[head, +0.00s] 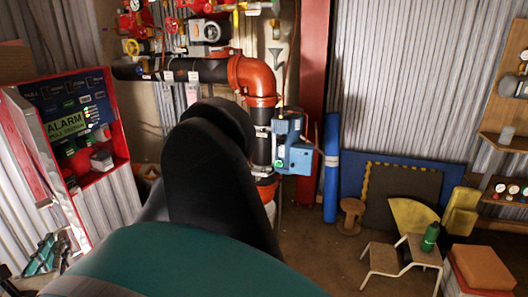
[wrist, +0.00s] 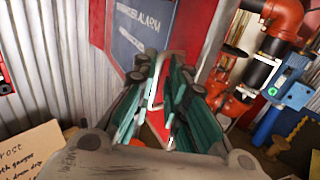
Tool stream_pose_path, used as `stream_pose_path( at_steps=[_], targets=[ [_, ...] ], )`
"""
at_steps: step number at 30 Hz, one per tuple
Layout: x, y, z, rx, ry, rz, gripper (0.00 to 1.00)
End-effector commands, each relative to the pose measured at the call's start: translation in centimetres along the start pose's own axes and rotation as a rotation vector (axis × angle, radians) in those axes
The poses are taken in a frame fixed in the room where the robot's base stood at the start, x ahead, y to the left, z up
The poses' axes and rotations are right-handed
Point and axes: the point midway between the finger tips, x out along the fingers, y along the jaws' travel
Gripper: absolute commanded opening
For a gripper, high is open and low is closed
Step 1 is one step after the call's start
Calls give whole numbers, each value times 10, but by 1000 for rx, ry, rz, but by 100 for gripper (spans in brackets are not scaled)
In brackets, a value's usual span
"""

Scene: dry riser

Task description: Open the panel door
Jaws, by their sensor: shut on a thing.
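The red alarm panel (head: 98,130) is on the corrugated wall at the left of the head view. Its dark blue inside, a yellow-green ALARM label and several small modules show. Its panel door (head: 38,150), red with a pale edge, stands swung out on the left side. In the wrist view my gripper (wrist: 164,82) is shut on a red piece with a white edge, which looks like the door's edge; the exact contact is unclear.
Black and orange pipework (head: 255,75) with a blue device (head: 292,150) stands right of the panel. A cardboard box (wrist: 35,155) with writing is low at the left in the wrist view. A stool (head: 400,260) stands at the right; open floor lies before the pipes.

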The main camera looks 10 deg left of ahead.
Motion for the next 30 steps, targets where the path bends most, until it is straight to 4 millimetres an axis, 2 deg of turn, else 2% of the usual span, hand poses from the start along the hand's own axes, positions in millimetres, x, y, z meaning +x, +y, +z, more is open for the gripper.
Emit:
stream_pose_path(
  at_steps=[1,11,12,13,14,16,18,22,30],
  targets=[
    [8,11,9,-15,-14,20,0],
    [9,10,9,-15,-14,17,0],
    [10,10,9,-15,-14,17,20],
    [10,10,9,-15,-14,17,26],
    [10,10,10,-15,-14,17,27],
    [9,10,10,-16,-14,17,41],
    [9,10,9,-15,-14,17,48],
    [8,11,9,-14,-13,19,50],
    [7,11,8,-12,-12,20,46]
  ],
)
